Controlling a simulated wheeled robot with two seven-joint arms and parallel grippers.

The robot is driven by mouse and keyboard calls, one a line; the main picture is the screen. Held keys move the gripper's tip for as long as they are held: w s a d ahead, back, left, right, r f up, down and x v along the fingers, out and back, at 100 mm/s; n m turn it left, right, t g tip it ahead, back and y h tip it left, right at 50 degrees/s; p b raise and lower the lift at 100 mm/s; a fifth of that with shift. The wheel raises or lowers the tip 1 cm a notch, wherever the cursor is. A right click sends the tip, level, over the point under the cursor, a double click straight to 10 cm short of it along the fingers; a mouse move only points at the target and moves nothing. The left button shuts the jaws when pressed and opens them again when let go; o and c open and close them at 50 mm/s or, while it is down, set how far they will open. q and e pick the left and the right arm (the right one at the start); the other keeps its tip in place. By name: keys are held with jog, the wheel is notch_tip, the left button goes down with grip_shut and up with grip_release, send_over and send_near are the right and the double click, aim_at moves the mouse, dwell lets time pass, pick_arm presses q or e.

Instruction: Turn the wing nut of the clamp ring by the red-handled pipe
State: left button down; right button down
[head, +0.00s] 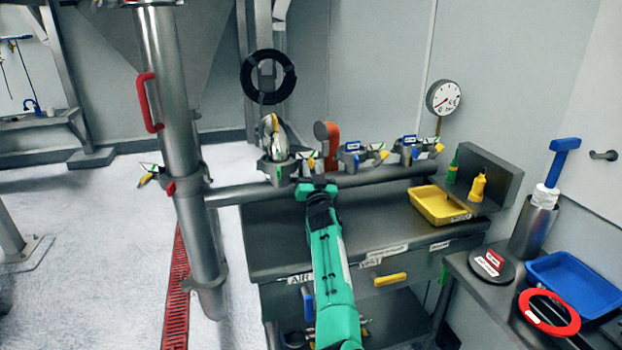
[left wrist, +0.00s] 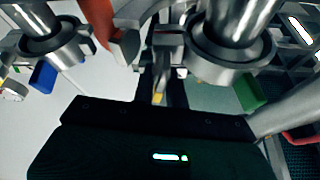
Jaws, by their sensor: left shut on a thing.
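The red-handled pipe (head: 160,60) stands upright at the left, with a red handle (head: 148,102) on its side. The nearest clamp ring (head: 276,168) of the row along the bench's back is just right of it, with a green part below. It also shows in the left wrist view as a grey ring (left wrist: 230,62) beside a green block (left wrist: 248,92). My left gripper (head: 316,184) is at this ring's right side. It is shut on a small part there, apparently the wing nut (left wrist: 160,97), with a yellow piece showing; the contact is mostly hidden. My right gripper is not in view.
An orange-red handle (head: 328,142) stands close right of my left gripper, with more clamps (head: 362,154) beyond. A yellow tray (head: 438,206) and yellow bottle (head: 478,186) are on the bench's right. A gauge (head: 444,97) rises behind. The bench top left of my arm is bare.

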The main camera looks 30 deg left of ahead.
pick_arm(q)
jog(key=n+g+y, duration=0.1)
jog(key=n, duration=0.1)
jog(key=n+g+b, duration=0.1)
jog(key=n, duration=0.2)
jog(key=shift+f+n+y+b, duration=0.15)
jog(key=shift+n+y+b, duration=0.15)
jog(key=shift+y, duration=0.1)
jog(key=shift+n+g+y, duration=0.3)
jog(key=shift+n, duration=0.4)
jog(key=n+g, duration=0.1)
jog(key=n, duration=0.2)
jog(key=shift+n+g+y, duration=0.3)
jog(key=shift+n+g, duration=0.1)
jog(key=shift+n+g+y+b, duration=0.3)
jog(key=shift+n+g, duration=0.9)
jog(key=shift+n, duration=1)
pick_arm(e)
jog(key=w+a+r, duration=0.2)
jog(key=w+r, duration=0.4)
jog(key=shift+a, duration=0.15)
pick_arm(q)
jog(key=c, duration=1.5)
grip_release()
jog(key=shift+w+a+n, duration=0.1)
jog(key=shift+n, duration=0.2)
jog(key=shift+c, duration=0.2)
